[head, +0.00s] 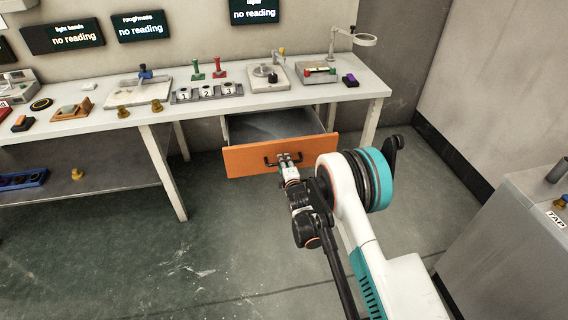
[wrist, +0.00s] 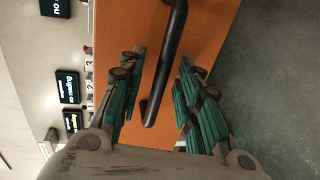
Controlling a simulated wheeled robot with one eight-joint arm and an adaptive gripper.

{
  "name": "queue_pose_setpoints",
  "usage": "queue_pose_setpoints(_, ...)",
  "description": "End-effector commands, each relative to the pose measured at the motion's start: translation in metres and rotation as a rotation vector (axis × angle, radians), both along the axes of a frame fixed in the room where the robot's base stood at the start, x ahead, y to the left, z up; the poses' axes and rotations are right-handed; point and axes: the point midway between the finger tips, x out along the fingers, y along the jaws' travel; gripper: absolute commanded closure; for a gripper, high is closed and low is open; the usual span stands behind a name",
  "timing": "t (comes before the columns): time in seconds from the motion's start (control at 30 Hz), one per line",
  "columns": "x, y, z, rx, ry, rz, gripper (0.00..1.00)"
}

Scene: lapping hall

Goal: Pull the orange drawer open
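The orange drawer (head: 243,162) hangs under the workbench and stands pulled out, with its grey inside showing behind the front. Its orange front also fills the middle of the wrist view (wrist: 214,38). A dark bar handle (head: 268,161) is on the front. My gripper (head: 287,158) is at the handle. In the wrist view, the handle (wrist: 166,68) runs between the two green-padded fingers of my gripper (wrist: 162,62). Orange shows between the bar and each finger, so the fingers look apart and not closed on it.
The workbench top (head: 225,104) carries gauges, numbered blocks (head: 205,91) and a magnifier stand (head: 350,38). A bench leg (head: 371,122) is right of the drawer. A grey cabinet (head: 510,235) stands at the right. The floor in front of the drawer (head: 200,245) is clear.

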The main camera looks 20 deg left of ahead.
Motion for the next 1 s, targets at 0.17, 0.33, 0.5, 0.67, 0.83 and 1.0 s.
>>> queue_pose_setpoints(0.17, -0.025, -0.015, 0.006, 0.000, 0.000, 0.000, 0.69)
queue_pose_setpoints(0.33, -0.044, -0.027, 0.011, 0.000, 0.000, 0.000, 0.69)
queue_pose_setpoints(0.5, -0.053, -0.032, 0.013, -0.001, 0.001, 0.000, 0.69)
queue_pose_setpoints(0.67, -0.054, -0.033, 0.013, -0.001, 0.001, 0.000, 0.69)
queue_pose_setpoints(0.83, -0.054, -0.033, 0.013, -0.001, 0.001, 0.000, 0.69)
queue_pose_setpoints(1.0, -0.053, -0.033, 0.014, 0.001, 0.002, -0.001, 0.69)
